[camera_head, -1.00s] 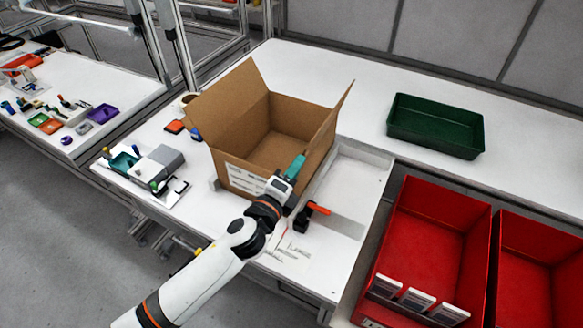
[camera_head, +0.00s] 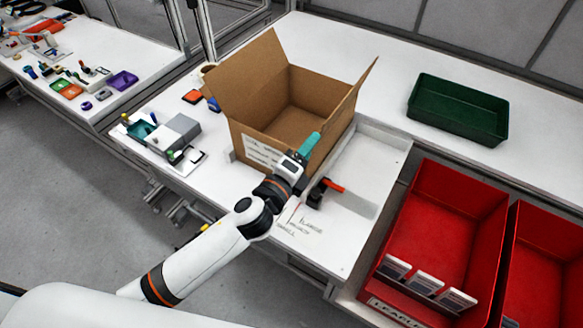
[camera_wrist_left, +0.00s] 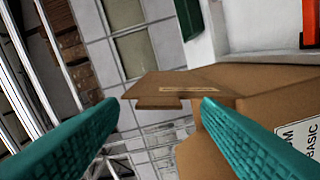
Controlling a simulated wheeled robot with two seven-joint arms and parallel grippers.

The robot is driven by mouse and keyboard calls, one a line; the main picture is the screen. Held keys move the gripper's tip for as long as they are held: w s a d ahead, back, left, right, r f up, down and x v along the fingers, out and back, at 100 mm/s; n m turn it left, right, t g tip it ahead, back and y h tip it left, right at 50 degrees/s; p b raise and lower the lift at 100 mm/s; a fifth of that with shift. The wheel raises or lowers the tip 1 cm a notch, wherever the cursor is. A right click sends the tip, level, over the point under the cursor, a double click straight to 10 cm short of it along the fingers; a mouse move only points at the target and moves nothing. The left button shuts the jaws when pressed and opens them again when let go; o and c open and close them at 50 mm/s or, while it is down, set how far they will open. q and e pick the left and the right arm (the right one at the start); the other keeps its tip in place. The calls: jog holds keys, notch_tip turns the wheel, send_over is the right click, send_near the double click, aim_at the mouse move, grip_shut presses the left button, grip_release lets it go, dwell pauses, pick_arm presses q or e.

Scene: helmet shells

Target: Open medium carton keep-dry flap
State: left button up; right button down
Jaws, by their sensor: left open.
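The open cardboard carton (camera_head: 320,92) stands on the white table, with a flap raised at the left (camera_head: 240,72) and another raised at the right (camera_head: 366,78). Its inside looks empty, and its near side carries a white label (camera_head: 262,153). My left gripper (camera_head: 310,143), with teal fingers, is at the carton's near right corner. In the left wrist view the gripper (camera_wrist_left: 160,106) is open, and a brown flap (camera_wrist_left: 175,83) shows across the gap between its fingertips. I cannot tell whether a finger touches it. The carton wall (camera_wrist_left: 255,120) fills the right there. My right gripper is out of view.
A tool with a red handle (camera_head: 331,185) lies beside my left gripper. A grey device (camera_head: 175,132) stands left of the carton. A green tray (camera_head: 458,108) is at the back right, and red bins (camera_head: 440,225) stand at the right. The table behind the carton is clear.

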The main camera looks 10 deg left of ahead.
pick_arm(q)
jog(key=b+v, duration=0.2)
jog(key=v, duration=0.8)
